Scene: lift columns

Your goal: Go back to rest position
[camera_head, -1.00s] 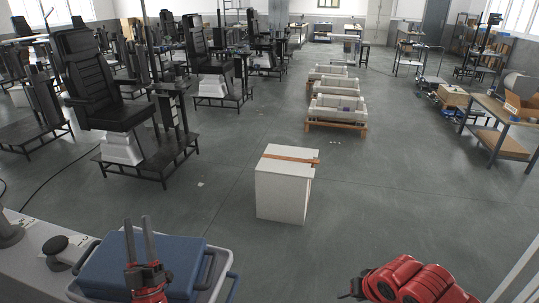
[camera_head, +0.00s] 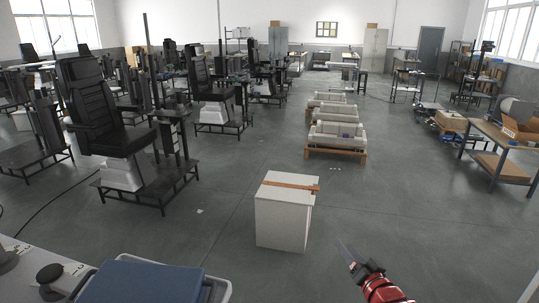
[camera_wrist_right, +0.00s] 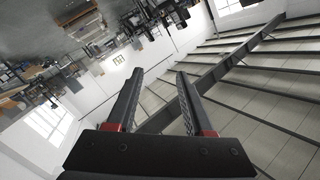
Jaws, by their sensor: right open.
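My right gripper (camera_head: 350,252) shows at the lower right of the head view, with its dark fingers pointing up and left and its red arm (camera_head: 388,290) below. In the right wrist view its two fingers (camera_wrist_right: 160,82) stand apart with nothing between them, and the tilted picture shows ceiling beams and far walls beyond them. My left gripper is not in the head view.
A blue case (camera_head: 140,283) in a grey tray (camera_head: 216,290) sits at the lower left. A white box (camera_head: 282,222) with a brown strip stands on the floor ahead. Black chairs (camera_head: 98,100) on stands are left, a workbench (camera_head: 500,135) right.

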